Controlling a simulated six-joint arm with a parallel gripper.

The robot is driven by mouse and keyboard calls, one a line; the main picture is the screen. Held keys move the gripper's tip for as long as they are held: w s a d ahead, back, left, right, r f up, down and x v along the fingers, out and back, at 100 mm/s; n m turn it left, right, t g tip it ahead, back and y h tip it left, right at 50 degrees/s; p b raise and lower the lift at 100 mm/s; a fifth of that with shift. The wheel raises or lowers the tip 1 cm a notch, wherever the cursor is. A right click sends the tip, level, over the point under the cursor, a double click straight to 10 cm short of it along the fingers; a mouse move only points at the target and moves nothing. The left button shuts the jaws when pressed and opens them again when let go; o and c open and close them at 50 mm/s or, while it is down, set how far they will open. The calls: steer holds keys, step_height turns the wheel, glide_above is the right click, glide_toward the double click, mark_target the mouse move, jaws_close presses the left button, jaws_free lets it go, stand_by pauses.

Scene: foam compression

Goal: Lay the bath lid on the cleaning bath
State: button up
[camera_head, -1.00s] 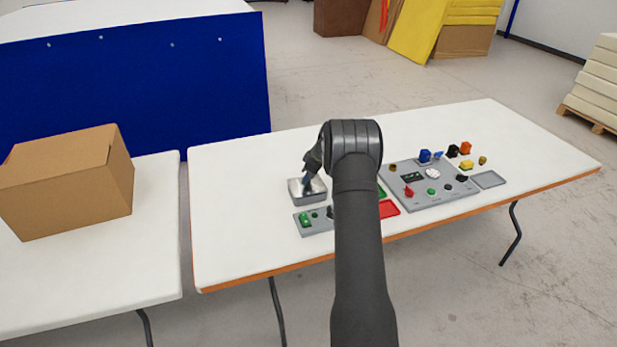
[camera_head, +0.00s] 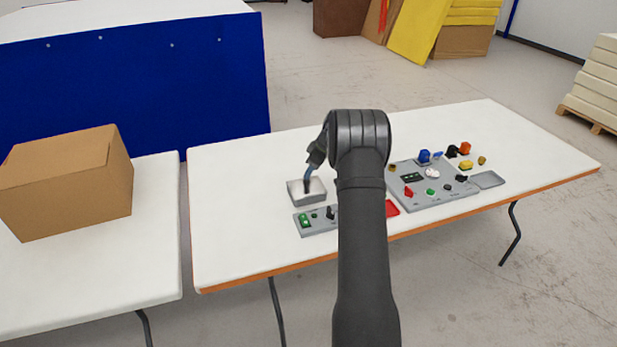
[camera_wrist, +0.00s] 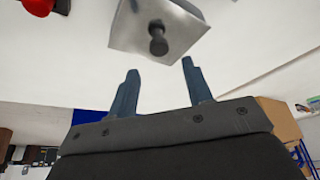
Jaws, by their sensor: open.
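The cleaning bath (camera_head: 309,202) is a small grey metal tray on the white table, left of my arm. The bath lid (camera_head: 297,187), a flat square silvery plate, covers its top; whether it is seated evenly all round cannot be told. In the wrist view the lid (camera_wrist: 178,28) has a dark round knob (camera_wrist: 158,40) standing on it. My gripper (camera_wrist: 160,66) is open, with its two blue fingers spread and clear of the knob. In the head view my gripper (camera_head: 307,180) is just above the lid.
A grey panel with a green button (camera_head: 304,220) lies just in front of the bath. A larger grey board (camera_head: 432,200) with coloured parts is to the right, beside a red tray (camera_head: 392,208). A cardboard box (camera_head: 65,180) stands on the left table. The table left of the bath is clear.

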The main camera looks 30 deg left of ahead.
mark_target(308, 181)
steer(key=v, duration=0.7)
steer(key=shift+r, duration=0.2)
steer(key=shift+d, duration=0.1)
steer(key=x, duration=1.2)
steer(key=shift+f, duration=0.45)
steer(key=shift+r, duration=1.25)
steer(key=shift+f, duration=0.1)
